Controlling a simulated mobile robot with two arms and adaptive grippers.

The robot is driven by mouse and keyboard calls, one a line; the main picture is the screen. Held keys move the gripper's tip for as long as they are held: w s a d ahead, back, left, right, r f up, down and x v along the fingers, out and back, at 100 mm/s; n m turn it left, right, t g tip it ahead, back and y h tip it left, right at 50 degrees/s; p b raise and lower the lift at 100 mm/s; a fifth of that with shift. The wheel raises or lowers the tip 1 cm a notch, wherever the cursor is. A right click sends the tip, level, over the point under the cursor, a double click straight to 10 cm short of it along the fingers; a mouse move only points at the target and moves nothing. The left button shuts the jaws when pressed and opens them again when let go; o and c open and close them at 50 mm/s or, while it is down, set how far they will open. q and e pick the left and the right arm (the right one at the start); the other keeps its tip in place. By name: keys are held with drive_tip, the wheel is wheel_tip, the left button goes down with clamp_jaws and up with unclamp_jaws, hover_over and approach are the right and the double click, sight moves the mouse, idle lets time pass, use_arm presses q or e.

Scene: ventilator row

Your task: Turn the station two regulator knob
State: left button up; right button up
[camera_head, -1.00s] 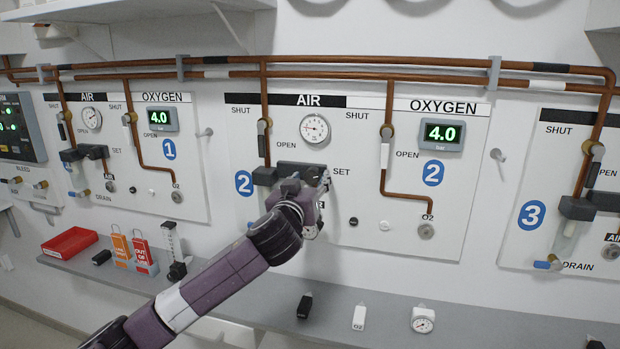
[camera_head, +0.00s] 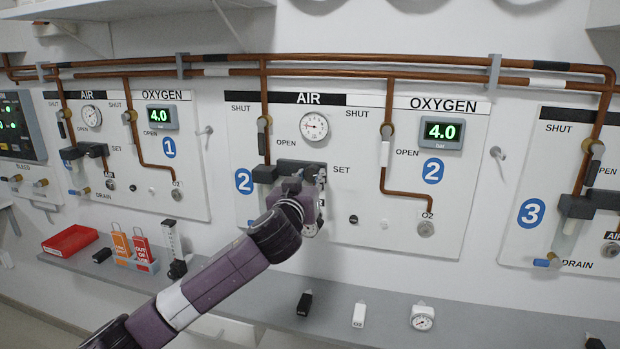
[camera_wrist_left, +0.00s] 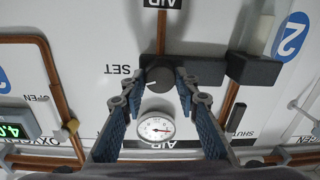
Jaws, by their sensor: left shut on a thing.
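The station two panel (camera_head: 370,235) is in the middle of the head view, with a blue 2 badge at each side. Its regulator (camera_head: 290,166) is a dark block on the AIR line, right of the inlet pipe. The regulator knob (camera_wrist_left: 160,80) is dark and round with a pale mark, beside the word SET in the upside-down left wrist view. My left gripper (camera_wrist_left: 160,88) has its blue-padded fingers on both sides of the knob, shut on it. In the head view my left gripper (camera_head: 310,182) covers most of the knob. The station two air gauge (camera_head: 314,126) also shows in the wrist view (camera_wrist_left: 156,128).
Copper pipes (camera_head: 400,73) run along the wall above. The station two oxygen display (camera_head: 441,133) reads 4.0. A grey shelf (camera_head: 260,290) below holds a red tray (camera_head: 70,241), tags and small items. Stations one and three flank this panel.

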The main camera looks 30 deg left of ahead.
use_arm(q)
drive_tip(key=m+p, duration=0.1)
drive_tip(key=m, duration=0.3)
drive_tip(key=shift+m+p, duration=0.3)
drive_tip(key=shift+p, duration=0.05)
drive_tip(key=m+p, duration=0.2)
drive_tip(key=m, duration=0.2)
drive_tip(key=shift+m, duration=0.3)
drive_tip(key=m+p, duration=0.2)
drive_tip(key=m, duration=0.2)
drive_tip(key=shift+m+h+p, duration=0.3)
drive_tip(key=shift+f+m+p, duration=0.15)
drive_tip(key=shift+m+p, duration=0.85)
drive_tip(key=shift+m, duration=0.9)
drive_tip(key=o, duration=1.1)
drive_tip(key=v, duration=1.2)
drive_tip(key=shift+f, duration=0.3)
